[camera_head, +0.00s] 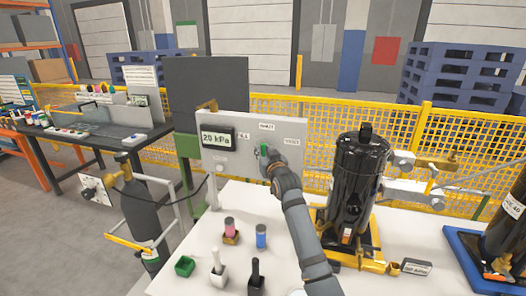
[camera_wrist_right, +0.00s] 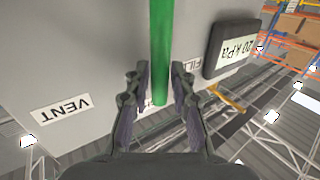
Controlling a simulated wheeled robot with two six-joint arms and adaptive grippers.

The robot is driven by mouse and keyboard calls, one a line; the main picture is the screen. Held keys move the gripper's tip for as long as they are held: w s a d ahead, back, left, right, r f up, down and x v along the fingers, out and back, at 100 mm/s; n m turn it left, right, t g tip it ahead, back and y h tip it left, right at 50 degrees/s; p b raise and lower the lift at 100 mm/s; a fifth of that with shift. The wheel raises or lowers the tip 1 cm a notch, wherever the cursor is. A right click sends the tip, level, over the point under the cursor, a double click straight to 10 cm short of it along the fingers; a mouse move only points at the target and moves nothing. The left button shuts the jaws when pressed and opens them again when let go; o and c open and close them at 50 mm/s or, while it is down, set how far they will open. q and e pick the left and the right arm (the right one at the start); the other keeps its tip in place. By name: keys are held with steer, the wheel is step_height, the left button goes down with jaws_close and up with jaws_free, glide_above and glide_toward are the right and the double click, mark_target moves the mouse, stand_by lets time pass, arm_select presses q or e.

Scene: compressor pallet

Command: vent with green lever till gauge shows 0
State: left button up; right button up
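The gauge (camera_head: 218,137) on the grey panel (camera_head: 236,160) reads 20 kPa. It also shows in the right wrist view (camera_wrist_right: 232,48), upside down. The green lever (camera_wrist_right: 161,50) runs between the fingers of my right gripper (camera_wrist_right: 160,85). The fingers are open, one on each side, with a narrow gap to the lever. In the head view, the right gripper (camera_head: 268,160) is at the panel and hides most of the green lever (camera_head: 264,150). A VENT label (camera_wrist_right: 61,110) is on the panel. My left gripper is not in view.
A black compressor tank (camera_head: 357,185) stands right of my right arm on the white table (camera_head: 205,238). A pink-topped container (camera_head: 230,224), a blue one (camera_head: 261,236) and a green box (camera_head: 185,266) stand in front of the panel. A dark cylinder (camera_head: 140,210) stands at left.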

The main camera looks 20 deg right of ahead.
jaws_close()
steer(key=shift+f, duration=0.1)
